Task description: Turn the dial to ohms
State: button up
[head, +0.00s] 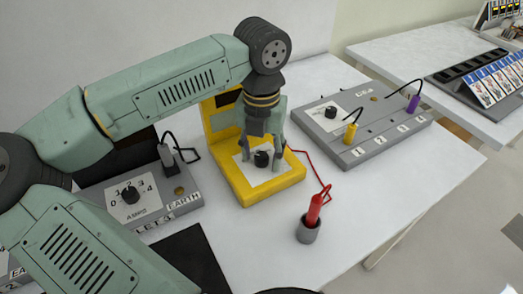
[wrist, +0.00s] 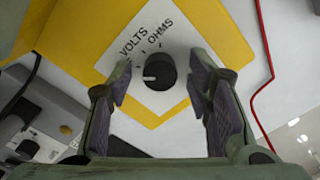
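The yellow meter (head: 230,180) stands on the white table with a white face plate and a black dial (head: 261,159). In the wrist view the dial (wrist: 160,72) has a white mark at its left side. The words VOLTS (wrist: 133,42) and OHMS (wrist: 160,31) are printed beyond it; the mark points left, away from OHMS. My gripper (head: 264,155) is over the meter face. In the wrist view my gripper (wrist: 160,88) is open, its fingers either side of the dial with gaps between.
A grey box with a numbered dial (head: 187,206) stands left, and a long grey box (head: 385,128) right. A red probe sits in a grey cup (head: 309,230) in front, its red cable running to the meter. White table lies clear at right front.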

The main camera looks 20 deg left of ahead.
grip_shut()
dwell(0.4)
jog(key=shift+f+m+b, duration=0.15)
jog(key=shift+m+b, duration=0.15)
jog(key=shift+b, duration=0.25)
jog(key=shift+f+m+b, duration=0.1)
jog(key=shift+m+b, duration=0.9)
jog(key=shift+b, duration=0.15)
jog(key=m+b, duration=0.4)
jog(key=m, duration=0.1)
jog(key=m+b, duration=0.2)
jog(key=m, duration=0.4)
jog(key=shift+r+m+b, duration=0.2)
jog(key=shift+m+b, duration=0.35)
jog(key=shift+m, duration=1.45)
